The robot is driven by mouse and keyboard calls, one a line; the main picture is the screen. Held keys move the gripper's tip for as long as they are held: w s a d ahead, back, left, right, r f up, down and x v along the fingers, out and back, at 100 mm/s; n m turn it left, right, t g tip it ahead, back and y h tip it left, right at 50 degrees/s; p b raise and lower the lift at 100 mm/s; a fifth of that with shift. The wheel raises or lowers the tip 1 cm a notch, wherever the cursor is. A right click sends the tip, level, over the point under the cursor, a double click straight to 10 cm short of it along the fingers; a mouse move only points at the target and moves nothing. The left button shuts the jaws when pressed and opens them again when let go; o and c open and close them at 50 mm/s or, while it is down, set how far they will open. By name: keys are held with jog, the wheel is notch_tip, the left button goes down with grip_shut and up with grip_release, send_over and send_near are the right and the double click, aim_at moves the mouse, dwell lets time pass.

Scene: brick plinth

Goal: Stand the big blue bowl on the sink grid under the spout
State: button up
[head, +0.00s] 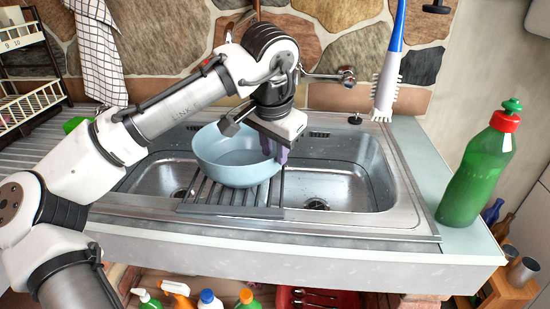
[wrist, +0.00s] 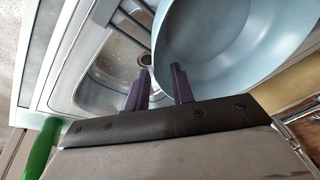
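The big light-blue bowl (head: 236,160) sits upright and empty on the dark slatted sink grid (head: 232,211), which lies over the middle of the sink. It also shows in the wrist view (wrist: 240,45). My gripper (head: 281,155) is low at the bowl's right rim. In the wrist view my gripper (wrist: 160,68) has its two purple fingers apart, one on each side of the bowl's wall, with a gap between them. The tap (head: 345,76) is on the stone wall behind; my arm hides its spout.
A green bottle (head: 480,172) with a red cap stands on the right counter. A white-and-blue brush (head: 387,75) is upright behind the sink. The right basin (head: 335,185) is empty. A drying rack (head: 28,75) stands at the far left. Several bottles sit below the sink.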

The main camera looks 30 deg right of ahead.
jog(key=v, duration=0.9)
jog(key=shift+f, duration=0.15)
